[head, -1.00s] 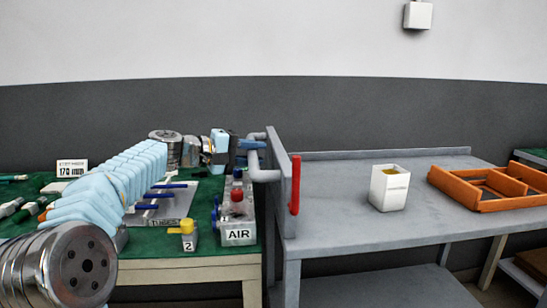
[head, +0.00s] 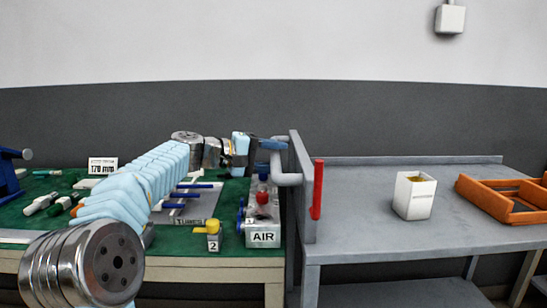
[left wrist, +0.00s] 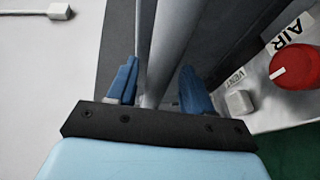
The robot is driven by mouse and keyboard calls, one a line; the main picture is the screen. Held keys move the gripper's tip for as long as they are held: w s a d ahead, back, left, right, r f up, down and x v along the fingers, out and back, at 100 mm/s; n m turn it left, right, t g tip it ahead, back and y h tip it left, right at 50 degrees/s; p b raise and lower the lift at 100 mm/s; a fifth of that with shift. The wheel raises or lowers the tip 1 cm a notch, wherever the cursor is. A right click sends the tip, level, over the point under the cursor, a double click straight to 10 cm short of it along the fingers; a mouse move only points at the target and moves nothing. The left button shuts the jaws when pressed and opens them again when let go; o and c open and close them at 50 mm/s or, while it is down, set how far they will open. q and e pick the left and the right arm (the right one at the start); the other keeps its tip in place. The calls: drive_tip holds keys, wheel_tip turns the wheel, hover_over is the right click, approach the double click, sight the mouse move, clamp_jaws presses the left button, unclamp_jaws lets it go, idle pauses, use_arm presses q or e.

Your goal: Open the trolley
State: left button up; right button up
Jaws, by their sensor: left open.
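The grey trolley (head: 350,190) stands right of the green bench, with an upright end panel and a red lever (head: 318,190) on it. A grey tubular handle (head: 287,179) sticks out from the panel toward the bench. My left gripper (head: 272,144) is at the handle's upper part, its blue fingers open. In the left wrist view, a grey bar (left wrist: 167,55) runs between the two spread fingers of the gripper (left wrist: 158,88). I cannot tell whether either finger touches it. My right gripper is out of view.
On the bench near the handle stand the AIR box (head: 263,236), with a red knob (left wrist: 293,67), and a yellow-topped block (head: 213,234). The trolley top carries a white container (head: 413,196) and an orange tray (head: 490,205). Bare trolley surface lies between panel and container.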

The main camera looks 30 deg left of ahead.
use_arm(q)
drive_tip(key=v, duration=1.4)
drive_tip(key=shift+b, duration=0.35)
drive_tip(key=shift+f, duration=0.1)
